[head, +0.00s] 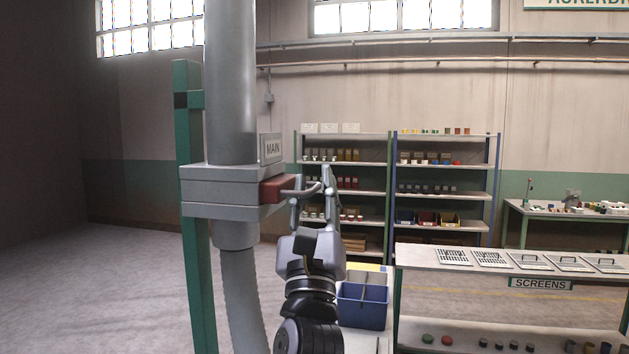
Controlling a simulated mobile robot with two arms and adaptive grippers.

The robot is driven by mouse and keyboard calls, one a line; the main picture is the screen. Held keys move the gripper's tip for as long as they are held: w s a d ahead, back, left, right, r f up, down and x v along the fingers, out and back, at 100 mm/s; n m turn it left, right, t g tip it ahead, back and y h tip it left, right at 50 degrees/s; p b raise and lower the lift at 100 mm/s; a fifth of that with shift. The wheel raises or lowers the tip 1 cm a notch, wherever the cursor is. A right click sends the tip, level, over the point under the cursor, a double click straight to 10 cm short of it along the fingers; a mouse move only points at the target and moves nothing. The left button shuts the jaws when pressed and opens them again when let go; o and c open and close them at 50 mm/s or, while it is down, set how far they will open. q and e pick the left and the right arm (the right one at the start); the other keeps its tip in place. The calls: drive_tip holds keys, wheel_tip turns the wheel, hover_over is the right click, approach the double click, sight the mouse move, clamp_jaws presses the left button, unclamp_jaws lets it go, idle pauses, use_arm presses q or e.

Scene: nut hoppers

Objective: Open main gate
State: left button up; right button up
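The main gate (277,189) is a red-brown slide plate in a grey housing (228,190) on a vertical grey pipe. A sign reading MAIN (272,149) stands just above it. The plate sticks out of the housing's right side and carries a metal loop handle (311,188). My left gripper (312,178) points up and away at the handle. Its two fingers stand apart, one on each side of the handle's outer part; whether they touch it is unclear. My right gripper is not in view.
A green post (192,230) stands left of the pipe. A blue divided bin (362,305) sits low beside my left arm. A bench with a SCREENS label (541,284) holds several screens at right. Shelves (391,190) line the back wall. The floor at left is clear.

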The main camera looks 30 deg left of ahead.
use_arm(q)
drive_tip(key=shift+c, duration=0.5)
clamp_jaws()
idle(0.5)
